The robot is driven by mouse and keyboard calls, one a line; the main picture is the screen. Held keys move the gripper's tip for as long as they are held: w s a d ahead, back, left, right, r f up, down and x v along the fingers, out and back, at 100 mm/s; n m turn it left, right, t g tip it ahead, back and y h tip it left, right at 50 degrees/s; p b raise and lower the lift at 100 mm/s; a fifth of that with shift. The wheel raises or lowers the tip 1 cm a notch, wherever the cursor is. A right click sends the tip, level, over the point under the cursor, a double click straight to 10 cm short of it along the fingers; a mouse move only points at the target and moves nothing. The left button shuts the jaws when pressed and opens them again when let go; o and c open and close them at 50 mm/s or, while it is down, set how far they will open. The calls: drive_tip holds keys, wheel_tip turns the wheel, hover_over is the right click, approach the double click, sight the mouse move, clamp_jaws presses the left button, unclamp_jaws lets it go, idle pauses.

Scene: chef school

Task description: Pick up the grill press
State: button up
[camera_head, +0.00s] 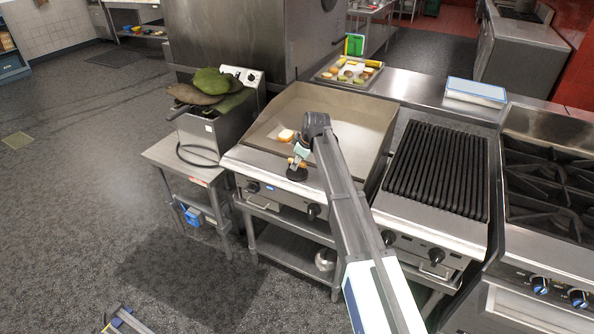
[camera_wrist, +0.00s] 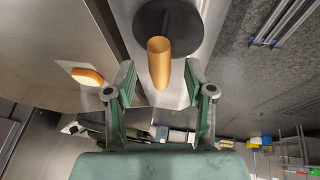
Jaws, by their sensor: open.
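The grill press is a round black disc with a wooden handle. In the head view the grill press (camera_head: 297,173) is at the front edge of the flat griddle (camera_head: 350,107), just below my gripper (camera_head: 299,152). In the wrist view the grill press (camera_wrist: 159,62) is at the top centre, its handle pointing toward the camera. My gripper (camera_wrist: 160,86) is open, with a green-grey finger on each side of the handle's line. The handle end appears just beyond the fingertips, and I see no clear contact.
A piece of food (camera_head: 286,135) lies on the griddle; it also shows in the wrist view (camera_wrist: 88,76). A ribbed grill (camera_head: 438,168) is to the right, and a fryer with green cloth-like items (camera_head: 213,88) to the left. A food tray (camera_head: 348,72) is behind.

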drive_tip(key=shift+x, duration=1.15)
clamp_jaws()
drive_tip(key=shift+r, duration=0.1)
